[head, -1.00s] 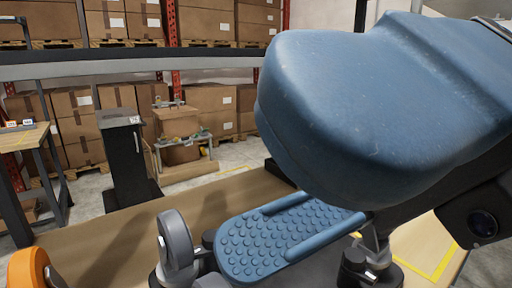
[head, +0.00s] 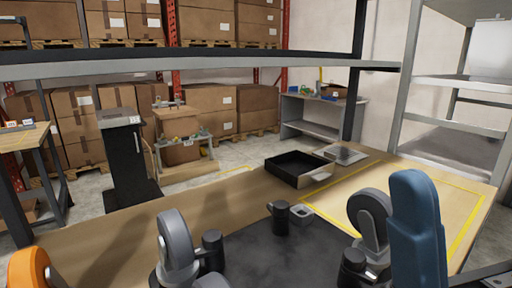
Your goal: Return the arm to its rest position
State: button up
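My gripper is not in the now frame, so whether it is open or shut cannot be seen. A blue upright part of my arm (head: 418,230) stands at the lower right, in front of the table's right part. It hides some of the yellow-outlined area behind it. Nothing held shows in the frame.
The wooden table (head: 112,238) bears a black open tray (head: 296,168), a flat grey item (head: 346,154) and a dark cup-like piece (head: 281,217). Grey wheel-like pieces (head: 176,240) and an orange one (head: 30,268) stand near the front. A metal shelf frame (head: 180,68) crosses above.

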jog(key=s+d+f+m+g+h, duration=0.1)
jog(key=s+d+f+m+h, duration=0.1)
jog(key=f+m+h, duration=0.6)
jog(key=s+d+f+m+g+h, duration=0.2)
jog(key=f+m+h, duration=0.5)
jog(key=f+h, duration=0.35)
jog(key=s+d+f+g, duration=0.2)
jog(key=s+f+g, duration=0.2)
jog(key=s+f, duration=0.2)
jog(key=s+d+f+n+g, duration=0.1)
jog(key=s+d+f+g, duration=0.2)
jog(key=s+f, duration=0.4)
jog(key=shift+s+g, duration=0.7)
jog(key=shift+s, duration=0.25)
